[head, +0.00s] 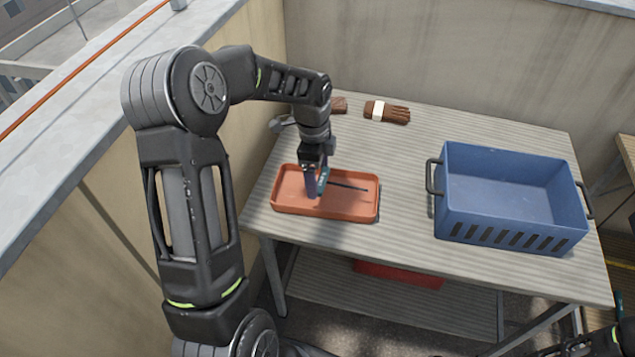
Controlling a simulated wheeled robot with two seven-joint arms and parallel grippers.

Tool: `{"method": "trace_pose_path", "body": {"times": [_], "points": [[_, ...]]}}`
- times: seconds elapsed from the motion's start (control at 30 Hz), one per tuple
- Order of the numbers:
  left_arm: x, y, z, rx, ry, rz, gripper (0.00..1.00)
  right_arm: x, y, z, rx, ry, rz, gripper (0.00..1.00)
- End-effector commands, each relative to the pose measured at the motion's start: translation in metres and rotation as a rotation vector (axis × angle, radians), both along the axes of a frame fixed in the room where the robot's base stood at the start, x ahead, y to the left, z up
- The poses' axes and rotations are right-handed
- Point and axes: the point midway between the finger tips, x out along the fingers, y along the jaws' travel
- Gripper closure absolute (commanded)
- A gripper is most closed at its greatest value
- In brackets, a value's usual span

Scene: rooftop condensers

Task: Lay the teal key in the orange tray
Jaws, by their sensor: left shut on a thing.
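The orange tray (358,206) lies on the near left part of the slatted table. My left gripper (315,188) points down over the left-middle of the tray. It is shut on the teal key (324,180), a small teal piece showing at its fingers; the fingers hide most of it. I cannot tell whether the key touches the tray floor. A thin dark strip shows in the tray right of the fingers; I cannot tell if it is a shadow or an object. My right gripper is not in view; only dark arm parts show at the bottom right.
A blue crate (510,190) with dark handles stands on the right of the table (400,150). A red object (400,274) is below the table.

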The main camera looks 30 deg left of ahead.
Motion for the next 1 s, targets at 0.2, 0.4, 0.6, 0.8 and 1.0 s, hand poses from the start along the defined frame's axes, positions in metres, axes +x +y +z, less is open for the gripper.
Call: {"method": "trace_pose_path", "body": {"times": [0.2,0.4,0.6,0.8,1.0], "points": [[-0.001,0.000,-0.028,-0.002,0.005,0.001,0.59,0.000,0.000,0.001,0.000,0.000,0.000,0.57],[-0.001,0.000,-0.036,0.001,0.001,0.001,0.59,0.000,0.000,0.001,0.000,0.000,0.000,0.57],[-0.001,0.000,-0.037,0.000,0.001,0.001,0.59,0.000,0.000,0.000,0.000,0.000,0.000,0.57],[-0.001,0.000,-0.039,-0.001,0.002,0.001,0.10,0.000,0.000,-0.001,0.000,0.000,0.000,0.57],[-0.001,0.000,-0.039,0.000,0.001,0.001,0.10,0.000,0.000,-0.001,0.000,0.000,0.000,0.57]]}}
